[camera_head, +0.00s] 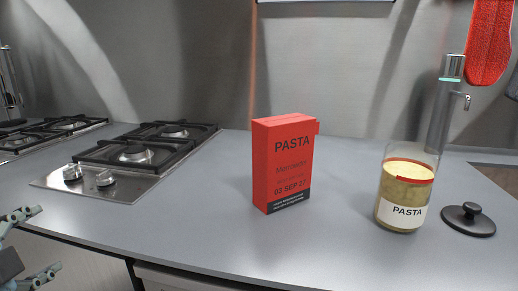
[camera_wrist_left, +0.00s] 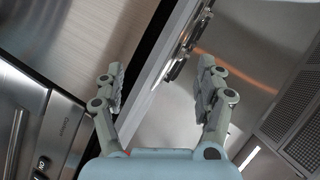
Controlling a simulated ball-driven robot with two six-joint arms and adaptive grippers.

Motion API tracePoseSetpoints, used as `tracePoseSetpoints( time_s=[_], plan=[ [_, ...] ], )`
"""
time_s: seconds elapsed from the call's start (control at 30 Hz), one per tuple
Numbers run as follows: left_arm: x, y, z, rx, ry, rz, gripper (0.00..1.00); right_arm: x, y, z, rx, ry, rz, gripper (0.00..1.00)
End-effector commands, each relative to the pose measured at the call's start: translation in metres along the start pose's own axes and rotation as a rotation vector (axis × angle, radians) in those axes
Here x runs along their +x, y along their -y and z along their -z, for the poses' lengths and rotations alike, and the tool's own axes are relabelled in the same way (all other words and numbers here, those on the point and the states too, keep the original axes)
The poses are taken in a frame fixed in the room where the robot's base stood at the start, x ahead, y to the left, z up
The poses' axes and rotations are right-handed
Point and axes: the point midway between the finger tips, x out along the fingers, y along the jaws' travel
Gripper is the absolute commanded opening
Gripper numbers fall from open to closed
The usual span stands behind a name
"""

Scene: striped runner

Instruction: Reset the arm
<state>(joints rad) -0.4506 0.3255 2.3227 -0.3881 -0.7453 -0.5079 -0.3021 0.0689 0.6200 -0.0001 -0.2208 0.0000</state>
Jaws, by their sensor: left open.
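My left gripper (camera_head: 42,244) is at the lower left edge of the head view, low in front of the counter and left of the pasta things. It also shows in the left wrist view (camera_wrist_left: 160,85), where its two fingers are spread apart with nothing between them. A red pasta box (camera_head: 283,165) stands upright on the grey counter, well apart from the gripper. A glass pasta jar (camera_head: 404,195) with yellowish contents stands to its right. A black lid (camera_head: 468,219) lies beside the jar. My right gripper is not in view.
A gas hob (camera_head: 133,153) with black grates is set in the counter (camera_head: 215,225) at the left. Cabinet fronts and metal appliances lie close around the gripper in the wrist view. The counter front is clear.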

Motion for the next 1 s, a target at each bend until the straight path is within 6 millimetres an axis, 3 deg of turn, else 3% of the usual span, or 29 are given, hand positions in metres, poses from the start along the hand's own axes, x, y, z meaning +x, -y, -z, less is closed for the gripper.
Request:
tracePoseSetpoints(
  time_s=[0.1, 0.2, 0.4, 0.53, 0.6, 0.87, 1.0],
  plan=[
    [-0.026, -0.051, -0.024, -0.289, 0.182, -0.202, 0.72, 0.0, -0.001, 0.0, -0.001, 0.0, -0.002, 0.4],
    [-0.052, -0.088, -0.034, -0.472, 0.32, -0.342, 0.72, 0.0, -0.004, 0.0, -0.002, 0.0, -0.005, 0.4],
    [-0.108, -0.141, -0.038, -0.723, 0.556, -0.561, 0.72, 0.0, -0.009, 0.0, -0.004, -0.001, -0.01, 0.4],
    [-0.146, -0.167, -0.035, -0.839, 0.699, -0.682, 0.72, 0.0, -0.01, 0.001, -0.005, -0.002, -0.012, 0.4],
    [-0.128, -0.186, -0.045, -0.827, 0.703, -0.676, 0.72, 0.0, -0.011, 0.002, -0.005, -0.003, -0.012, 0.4],
    [-0.088, -0.262, -0.081, -0.82, 0.737, -0.688, 0.72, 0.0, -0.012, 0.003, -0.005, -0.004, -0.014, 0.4],
    [-0.072, -0.319, -0.111, -0.817, 0.763, -0.699, 0.72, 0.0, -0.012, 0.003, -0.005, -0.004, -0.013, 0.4]
  ],
)
